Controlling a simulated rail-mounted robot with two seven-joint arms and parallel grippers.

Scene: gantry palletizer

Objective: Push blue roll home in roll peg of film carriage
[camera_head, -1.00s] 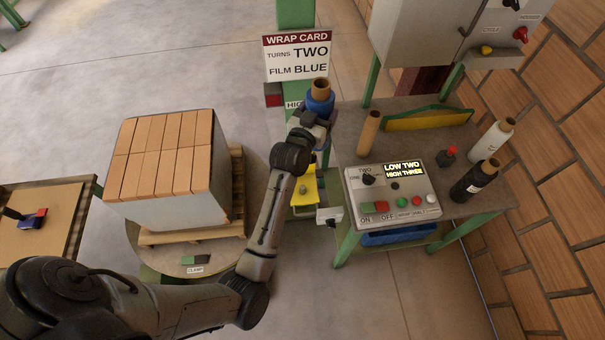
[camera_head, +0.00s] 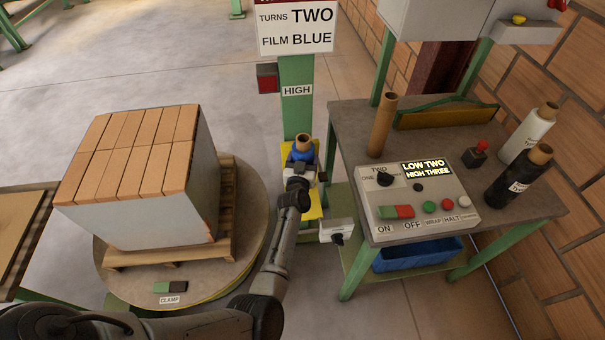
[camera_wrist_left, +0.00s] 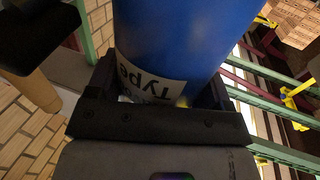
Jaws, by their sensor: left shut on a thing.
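The blue roll (camera_head: 301,155) with a brown cardboard core stands upright at the yellow film carriage (camera_head: 314,205) on the green mast. My left gripper (camera_head: 302,172) is shut on the roll. In the left wrist view the blue roll (camera_wrist_left: 172,45) with its white label fills the space between the two fingers of my left gripper (camera_wrist_left: 165,90). The roll peg is hidden, so I cannot tell how far the roll sits on it. My right gripper is not in view.
A wrapped pallet load (camera_head: 140,175) stands on the turntable (camera_head: 255,225) to the left. The bench (camera_head: 345,130) at right holds a control panel (camera_head: 415,200), a bare cardboard core (camera_head: 382,125), a white roll (camera_head: 528,133) and a black roll (camera_head: 518,175).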

